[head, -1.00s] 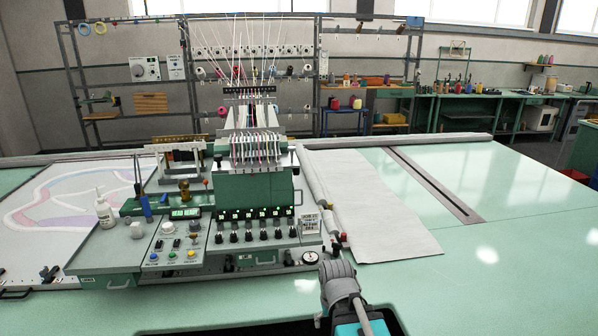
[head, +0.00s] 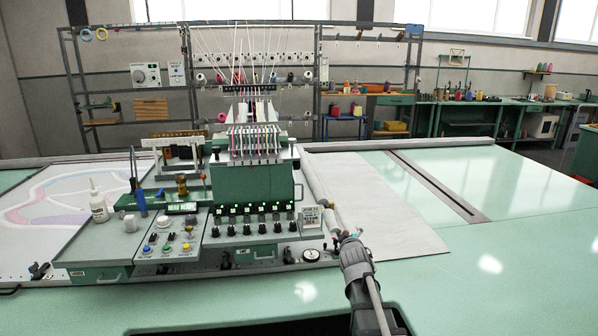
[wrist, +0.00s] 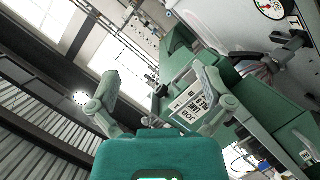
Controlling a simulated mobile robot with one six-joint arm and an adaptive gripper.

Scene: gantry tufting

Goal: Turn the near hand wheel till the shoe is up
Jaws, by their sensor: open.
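My gripper (head: 343,237) is at the right front corner of the green tufting head (head: 254,188), right of the dial gauge (head: 311,255). In the wrist view my gripper (wrist: 160,100) is open, with nothing between its fingers. A small dark fitting (head: 288,257) sits on the front panel just left of the gauge. A dark fitting (wrist: 290,44) also shows near the gauge in the wrist view. I cannot tell whether either is the near hand wheel. The shoe cannot be made out.
A control box (head: 170,245) and a white bottle (head: 99,205) are to the left. Pale cloth (head: 385,215) lies to the right. The green table (head: 520,270) is clear at the far right.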

